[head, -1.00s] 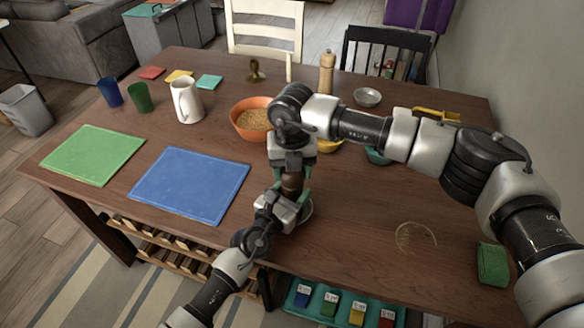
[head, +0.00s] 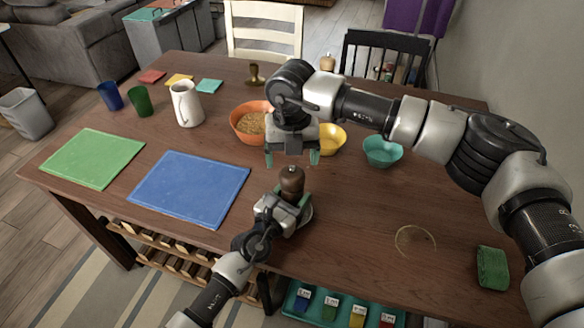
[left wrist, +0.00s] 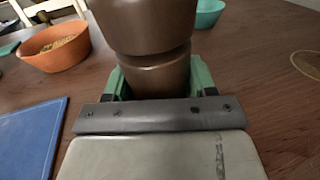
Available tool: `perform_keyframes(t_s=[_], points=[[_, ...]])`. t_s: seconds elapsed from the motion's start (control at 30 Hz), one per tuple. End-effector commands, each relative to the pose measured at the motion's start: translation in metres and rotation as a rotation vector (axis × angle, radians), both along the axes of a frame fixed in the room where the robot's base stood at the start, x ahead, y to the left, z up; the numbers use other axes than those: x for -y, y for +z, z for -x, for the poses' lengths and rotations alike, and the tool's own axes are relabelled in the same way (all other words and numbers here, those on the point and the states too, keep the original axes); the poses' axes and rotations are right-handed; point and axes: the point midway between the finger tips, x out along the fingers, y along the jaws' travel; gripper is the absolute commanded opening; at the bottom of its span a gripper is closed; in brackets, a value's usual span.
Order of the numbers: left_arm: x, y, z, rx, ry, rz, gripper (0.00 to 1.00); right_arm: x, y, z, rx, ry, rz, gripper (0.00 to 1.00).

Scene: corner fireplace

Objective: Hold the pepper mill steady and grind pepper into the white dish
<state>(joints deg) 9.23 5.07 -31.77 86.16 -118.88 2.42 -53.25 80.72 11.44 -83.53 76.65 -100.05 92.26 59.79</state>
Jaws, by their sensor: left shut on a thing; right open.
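The dark brown pepper mill (head: 291,179) stands upright near the table's front edge. My left gripper (head: 291,197) is shut on its body; the left wrist view shows the mill (left wrist: 150,45) between the green fingers. My right gripper (head: 292,158) is open and empty, pointing down just above the mill's top knob, apart from it. A pale rim, probably the white dish (head: 307,214), shows beside the mill's foot; the left gripper hides most of it, and I cannot tell exactly how the mill sits over it.
An orange bowl (head: 248,134), yellow bowl (head: 333,139) and teal bowl (head: 383,151) stand behind. A blue mat (head: 190,188) and green mat (head: 92,158) lie left. A white pitcher (head: 186,104) stands farther back. A green sponge (head: 492,268) lies right. My right arm hides the back right.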

Motion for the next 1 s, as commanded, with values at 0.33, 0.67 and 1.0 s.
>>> perform_keyframes(t_s=[0.33, 0.67, 1.0], points=[[-0.001, -0.001, 0.0, -0.001, 0.001, -0.003, 0.26, 0.0, 0.06, 0.0, 0.002, -0.001, 0.0, 0.83], [-0.001, -0.001, 0.0, 0.0, 0.001, -0.002, 0.26, 0.0, 0.068, 0.0, 0.0, -0.001, 0.001, 0.83], [-0.001, 0.0, 0.0, 0.001, 0.001, -0.002, 0.82, 0.0, 0.067, 0.0, 0.0, -0.001, 0.0, 0.83]])
